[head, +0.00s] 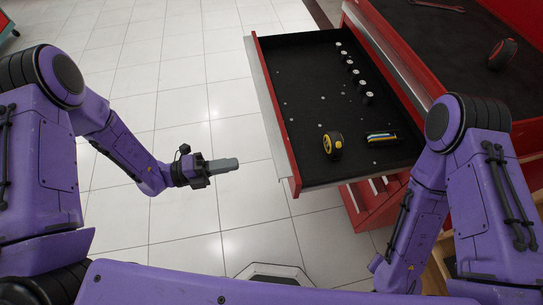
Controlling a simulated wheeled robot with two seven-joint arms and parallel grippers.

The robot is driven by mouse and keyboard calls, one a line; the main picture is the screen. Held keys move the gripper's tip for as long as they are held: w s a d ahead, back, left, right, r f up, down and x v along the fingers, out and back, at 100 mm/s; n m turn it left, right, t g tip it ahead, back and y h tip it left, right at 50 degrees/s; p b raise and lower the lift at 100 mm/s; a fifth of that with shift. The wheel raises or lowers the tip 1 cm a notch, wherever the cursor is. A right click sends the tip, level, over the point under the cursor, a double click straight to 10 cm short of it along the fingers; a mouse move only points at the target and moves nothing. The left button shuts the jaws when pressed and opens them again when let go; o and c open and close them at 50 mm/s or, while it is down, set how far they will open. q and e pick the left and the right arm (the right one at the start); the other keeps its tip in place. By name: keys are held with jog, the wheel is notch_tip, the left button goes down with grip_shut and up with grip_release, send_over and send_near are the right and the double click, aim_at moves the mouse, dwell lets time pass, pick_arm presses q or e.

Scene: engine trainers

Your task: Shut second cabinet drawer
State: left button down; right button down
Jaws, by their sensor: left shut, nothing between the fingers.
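A drawer of the red cabinet (404,62) is pulled well out to the left, with a grey front edge (267,108), red sides and a black lining. Its place in the stack is hard to tell from above. My left gripper (226,165) is shut and empty. It appears over the floor to the left of the drawer front, apart from it. My right arm reaches down in front of the cabinet at the drawer's near right corner, and its gripper is not visible.
In the drawer lie a yellow and black tape measure (333,145), a striped item (381,137) and a row of several small cylinders (355,72). A wrench (437,6) and a red-black round item (502,53) lie on the cabinet top. The tiled floor at left is clear.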

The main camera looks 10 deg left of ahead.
pick_arm(q)
jog(key=p+x, duration=0.3)
jog(key=x, duration=0.8)
jog(key=shift+d, duration=0.35)
jog(key=shift+w+f, duration=0.1)
jog(key=shift+w, duration=0.05)
